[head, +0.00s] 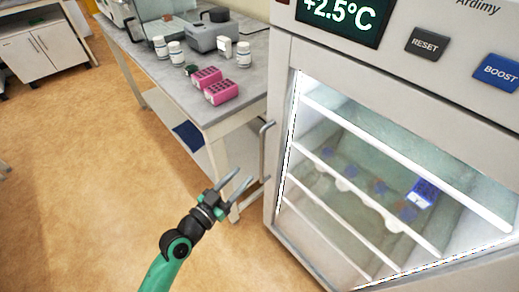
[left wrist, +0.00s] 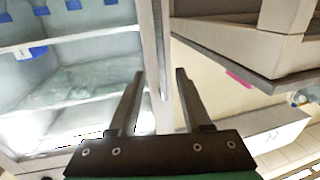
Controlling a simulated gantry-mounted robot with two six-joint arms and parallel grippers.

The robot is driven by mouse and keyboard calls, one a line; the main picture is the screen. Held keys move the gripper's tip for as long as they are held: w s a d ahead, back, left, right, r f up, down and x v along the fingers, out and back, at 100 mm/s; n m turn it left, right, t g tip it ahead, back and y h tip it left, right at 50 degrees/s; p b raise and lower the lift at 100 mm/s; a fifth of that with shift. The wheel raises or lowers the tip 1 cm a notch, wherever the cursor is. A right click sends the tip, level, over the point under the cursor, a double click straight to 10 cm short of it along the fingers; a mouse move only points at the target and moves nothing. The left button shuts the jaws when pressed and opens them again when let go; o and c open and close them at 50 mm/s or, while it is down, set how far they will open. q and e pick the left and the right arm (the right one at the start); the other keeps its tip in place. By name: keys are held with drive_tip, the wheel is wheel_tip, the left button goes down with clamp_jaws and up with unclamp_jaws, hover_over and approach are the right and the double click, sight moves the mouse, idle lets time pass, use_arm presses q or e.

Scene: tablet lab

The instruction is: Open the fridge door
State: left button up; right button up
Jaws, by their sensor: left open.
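The fridge (head: 400,62) stands at the right in the head view, with a glass door that looks closed. Its upright grey handle (head: 264,150) is on the door's left edge. My left gripper (head: 240,179) is open and empty, below and left of the handle in the head view. In the left wrist view, the handle (left wrist: 160,45) shows as a long bar lined up with the gap between my open fingers (left wrist: 159,72). I cannot tell whether it is between the fingertips or just beyond them; no contact is clear. My right gripper is not in view.
A lab table (head: 165,88) with white bottles, pink boxes (head: 221,92) and a grey device (head: 215,35) stands left of the fridge, close to the handle. White shelves and a blue box (head: 423,193) show through the glass. Open floor (head: 90,180) lies at the left.

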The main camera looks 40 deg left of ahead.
sight(262, 154)
use_arm(q)
drive_tip(key=w, duration=0.3)
drive_tip(key=w+a+b, duration=0.1)
drive_tip(key=w, duration=0.7)
drive_tip(key=shift+a+b, duration=0.3)
drive_tip(key=shift+a, duration=0.05)
drive_tip(key=shift+s, duration=0.1)
clamp_jaws()
idle(0.5)
